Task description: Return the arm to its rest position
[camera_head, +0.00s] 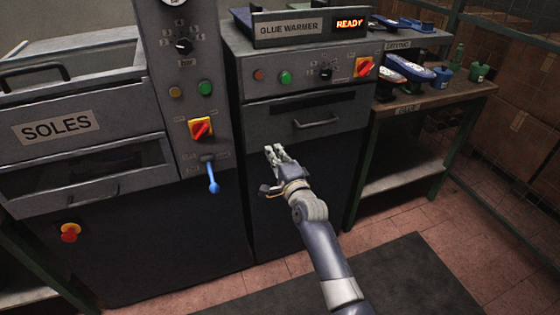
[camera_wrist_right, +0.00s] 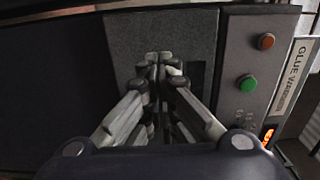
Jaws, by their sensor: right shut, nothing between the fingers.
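My right gripper (camera_head: 276,152) is in the middle of the head view, in front of the glue warmer, a little below its drawer handle. In the right wrist view the gripper (camera_wrist_right: 159,62) has its fingertips together with nothing between them. The grey glue warmer (camera_head: 300,58) has a lit display that reads "READY". In the wrist view its front shows with a green button (camera_wrist_right: 247,84) and a red button (camera_wrist_right: 266,41). I cannot tell from these views how far the fingertips are from its front. My left gripper is in neither view.
The soles machine (camera_head: 100,130) stands at the left, with a blue-handled lever (camera_head: 213,178) sticking out. A work table (camera_head: 440,95) with shoes (camera_head: 408,70) and green bottles stands at the right. Dark matting (camera_head: 390,280) covers part of the tiled floor, which is clear.

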